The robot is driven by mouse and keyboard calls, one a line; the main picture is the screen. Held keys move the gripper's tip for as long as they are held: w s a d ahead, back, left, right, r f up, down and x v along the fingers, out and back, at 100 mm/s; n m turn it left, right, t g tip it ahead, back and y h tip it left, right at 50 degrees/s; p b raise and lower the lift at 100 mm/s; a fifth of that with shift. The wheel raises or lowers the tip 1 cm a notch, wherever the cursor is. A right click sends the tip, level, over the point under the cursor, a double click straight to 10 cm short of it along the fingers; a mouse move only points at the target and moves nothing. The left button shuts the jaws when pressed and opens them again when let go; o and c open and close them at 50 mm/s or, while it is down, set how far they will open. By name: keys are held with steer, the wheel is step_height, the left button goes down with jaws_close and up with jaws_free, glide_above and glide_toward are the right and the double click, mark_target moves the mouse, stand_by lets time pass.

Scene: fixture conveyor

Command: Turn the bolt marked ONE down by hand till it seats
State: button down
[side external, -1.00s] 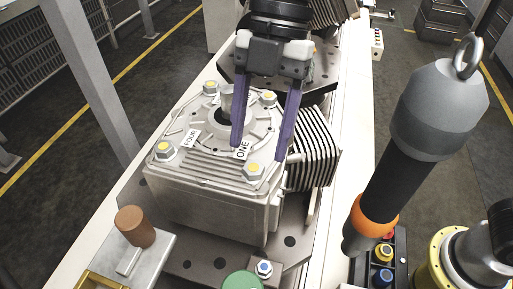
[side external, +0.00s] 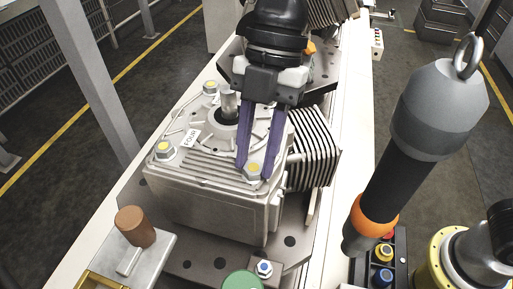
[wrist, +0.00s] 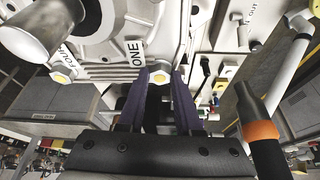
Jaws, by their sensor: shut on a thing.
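The bolt marked ONE (side external: 252,173) has a grey hex head with a yellow top and stands at the near right corner of the grey housing's cover. My gripper (side external: 254,170) is shut on its head, one purple finger on each side. In the wrist view the yellow-topped bolt head (wrist: 159,77) shows between the fingertips (wrist: 160,72), below the ONE label (wrist: 133,51). In the side view my fingers hide that label. The bolt's shank and how far it sits in are hidden.
The bolt by the FOUR label (side external: 190,138) stands at the cover's near left corner (side external: 163,150). A shaft stub (side external: 229,103) rises mid-cover. A finned block (side external: 314,150) lies right of the housing. A hanging black-and-orange tool (side external: 385,170) fills the right side.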

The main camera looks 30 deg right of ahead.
steer(key=shift+m, duration=0.3)
steer(key=m, duration=0.2)
steer(key=m+t, duration=0.1)
steer(key=shift+s+d+m+t+y, duration=0.2)
steer(key=shift+m+t+y, duration=0.1)
steer(key=shift+m, duration=0.1)
steer(key=m+t, duration=0.1)
steer(key=m, duration=0.2)
steer(key=shift+s, duration=0.15)
steer(key=m+t, duration=0.1)
steer(key=m, duration=0.1)
steer(key=m+t, duration=0.1)
steer(key=m, duration=0.2)
steer(key=shift+s+a, duration=0.15)
steer(key=shift+s, duration=0.05)
steer(key=shift+s+m+t+h, duration=0.1)
steer(key=shift+m+t+h, duration=0.45)
steer(key=shift+m, duration=1.35)
steer(key=c, duration=0.6)
jaws_free()
